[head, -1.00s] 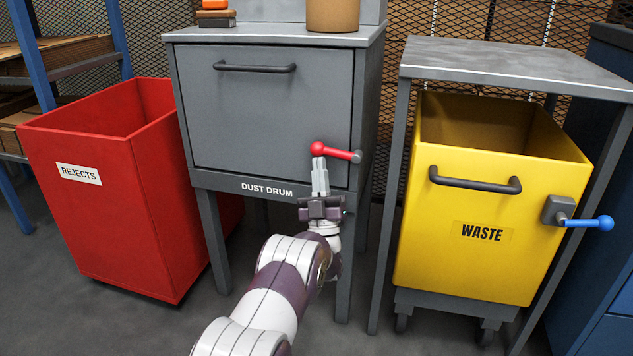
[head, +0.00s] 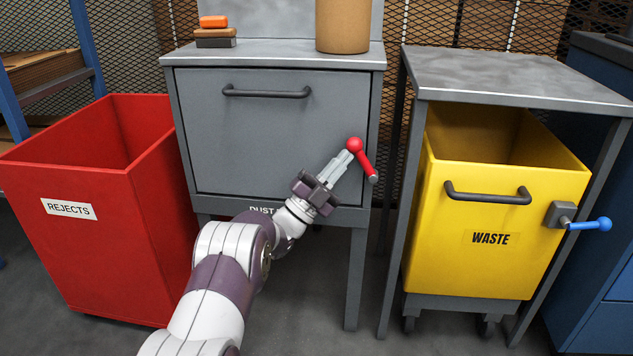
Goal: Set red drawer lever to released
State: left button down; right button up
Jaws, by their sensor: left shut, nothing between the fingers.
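The red lever (head: 365,163) is on the right side of the grey drawer front (head: 275,140) of the dust drum cabinet. It slants, with its round red knob at the upper left and its other end, at a grey pivot, at the lower right. My left gripper (head: 346,158) is shut and empty, with its fingertips at or very near the left side of the knob. I cannot tell whether they touch. The drawer is closed, with a dark bar handle (head: 266,92). My right gripper is not in view.
A red rejects bin (head: 100,250) stands at the left. A yellow waste bin (head: 480,265) with a blue-knobbed lever (head: 590,225) stands under a grey table (head: 510,75) at the right. A brown cylinder (head: 343,25) and small stacked blocks (head: 214,32) sit on the cabinet top.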

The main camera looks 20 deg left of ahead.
aim_at(357, 150)
pick_arm(q)
jog(key=r+m+g+p, duration=0.1)
jog(key=d+r+m+g, duration=0.1)
jog(key=m+g, duration=0.1)
jog(key=shift+w+d+r+p, duration=0.1)
jog(key=shift+p, duration=0.25)
jog(key=shift+w+d+r+m+g+p, duration=0.1)
jog(key=shift+d+r+m+g+p, duration=0.1)
jog(key=shift+d+m+g+p, duration=0.25)
jog(key=shift+w+d+r+m+g+p, duration=0.15)
jog(key=shift+m+g, duration=0.2)
jog(key=shift+g, duration=0.3)
jog(key=shift+d+r, duration=0.1)
jog(key=shift+d, duration=0.25)
jog(key=shift+r, duration=0.1)
jog(key=shift+d, duration=0.1)
